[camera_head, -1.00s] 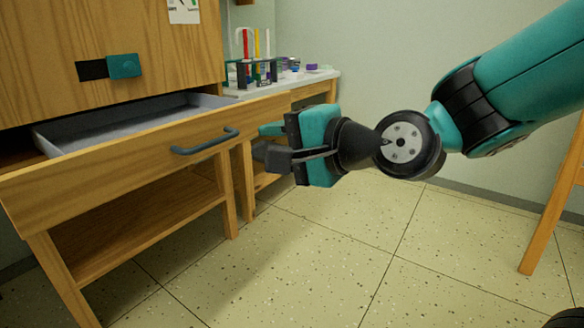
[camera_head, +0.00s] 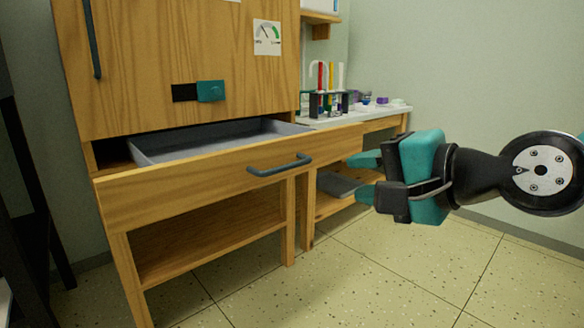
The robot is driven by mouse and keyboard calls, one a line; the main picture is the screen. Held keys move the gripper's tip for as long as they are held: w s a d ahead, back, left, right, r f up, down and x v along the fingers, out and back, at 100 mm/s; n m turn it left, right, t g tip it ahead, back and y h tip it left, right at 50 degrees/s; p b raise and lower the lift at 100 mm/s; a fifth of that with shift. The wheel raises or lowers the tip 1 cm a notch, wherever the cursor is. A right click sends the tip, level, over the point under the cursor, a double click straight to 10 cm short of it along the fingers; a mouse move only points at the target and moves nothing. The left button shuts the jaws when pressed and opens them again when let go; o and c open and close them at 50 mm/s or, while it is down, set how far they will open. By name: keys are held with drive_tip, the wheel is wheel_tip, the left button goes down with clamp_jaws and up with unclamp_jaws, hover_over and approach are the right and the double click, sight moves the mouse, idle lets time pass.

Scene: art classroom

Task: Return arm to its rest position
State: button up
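My gripper (camera_head: 362,177) is at the right of the head view, pointing left, with its teal and black fingers apart and nothing between them. It is in front of and to the right of the open drawer (camera_head: 200,172), clear of the drawer's dark handle (camera_head: 280,165). My arm reaches in from the right edge, and most of it is out of view.
The wooden cabinet (camera_head: 140,60) has its drawer pulled out, with a grey, empty-looking inside. A side table (camera_head: 385,112) behind holds a test tube rack (camera_head: 328,104) and small items. Speckled floor (camera_head: 370,270) is open below my gripper.

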drive_tip(key=s+d+r+n+g+h+p, duration=0.2)
drive_tip(key=s+r+n+g+h+p, duration=0.3)
drive_tip(key=s+r+n+g+p, duration=1.4)
drive_tip(key=w+r+m+t+p, duration=0.1)
drive_tip(key=w+r+t+p, duration=0.1)
drive_tip(key=r+p, duration=1.2)
drive_tip(key=w+r+m+t+p, duration=0.1)
drive_tip(key=r+t+p, duration=0.4)
drive_tip(key=r+p, duration=1)
drive_tip(key=w+p, duration=0.1)
drive_tip(key=p, duration=0.9)
drive_tip(key=shift+a+r+m, duration=0.25)
drive_tip(key=shift+r+m, duration=0.05)
